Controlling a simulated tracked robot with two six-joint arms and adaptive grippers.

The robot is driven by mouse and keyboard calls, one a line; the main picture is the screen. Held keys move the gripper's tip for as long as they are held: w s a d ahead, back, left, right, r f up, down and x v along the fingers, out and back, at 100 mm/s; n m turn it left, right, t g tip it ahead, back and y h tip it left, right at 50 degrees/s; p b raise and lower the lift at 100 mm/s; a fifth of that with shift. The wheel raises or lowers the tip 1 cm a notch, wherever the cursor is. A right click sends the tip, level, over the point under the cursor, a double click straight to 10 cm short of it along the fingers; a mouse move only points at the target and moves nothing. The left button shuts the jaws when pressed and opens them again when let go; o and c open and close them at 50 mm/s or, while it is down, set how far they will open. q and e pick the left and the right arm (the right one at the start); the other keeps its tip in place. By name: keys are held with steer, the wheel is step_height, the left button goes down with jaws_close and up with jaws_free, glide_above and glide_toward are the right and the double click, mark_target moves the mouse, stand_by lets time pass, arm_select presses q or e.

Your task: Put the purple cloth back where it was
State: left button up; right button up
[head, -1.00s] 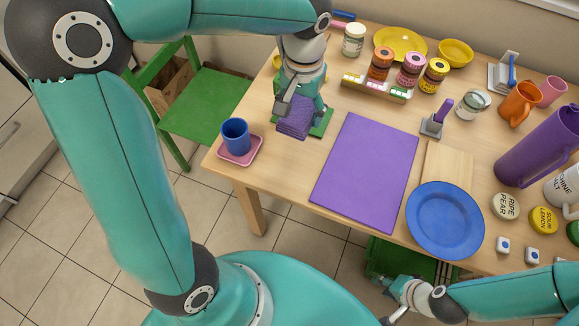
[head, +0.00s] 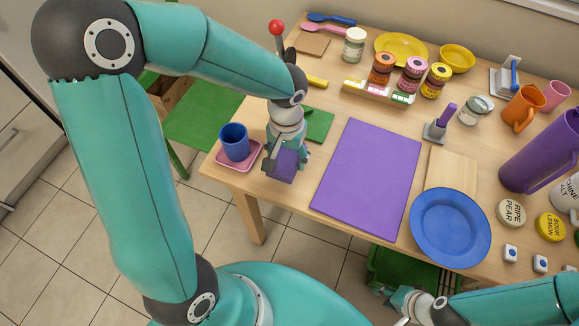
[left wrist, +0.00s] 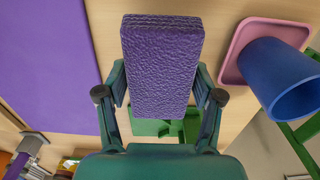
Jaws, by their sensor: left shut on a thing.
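The purple cloth (head: 287,164) is a small, thick, textured folded block. My left gripper (head: 286,160) is shut on it near the front left of the table. In the left wrist view the purple cloth (left wrist: 161,60) fills the middle, between the fingers. A flat green square (head: 318,125) lies on the table just behind the gripper, and part of it shows under the fingers in the left wrist view (left wrist: 150,127). My right gripper (head: 396,300) is low at the front edge, small and partly hidden, so its fingers are unclear.
A blue cup (head: 234,141) on a pink saucer (head: 222,160) stands just left of my left gripper. A large purple mat (head: 366,180) lies to its right, with a blue plate (head: 450,228) beyond. Jars on a rack (head: 377,93) stand behind. The table's front edge is close.

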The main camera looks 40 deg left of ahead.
mark_target(287, 155)
arm_select(q)
steer(key=shift+f, duration=2.2)
steer(key=shift+f+b, duration=0.15)
steer(key=shift+b, duration=0.25)
steer(key=o, duration=1.2)
steer(key=shift+r, duration=0.35)
step_height(287, 155, up, 11)
steer(key=shift+r+p, duration=0.1)
steer(key=shift+p, duration=0.75)
steer(key=shift+r, duration=0.2)
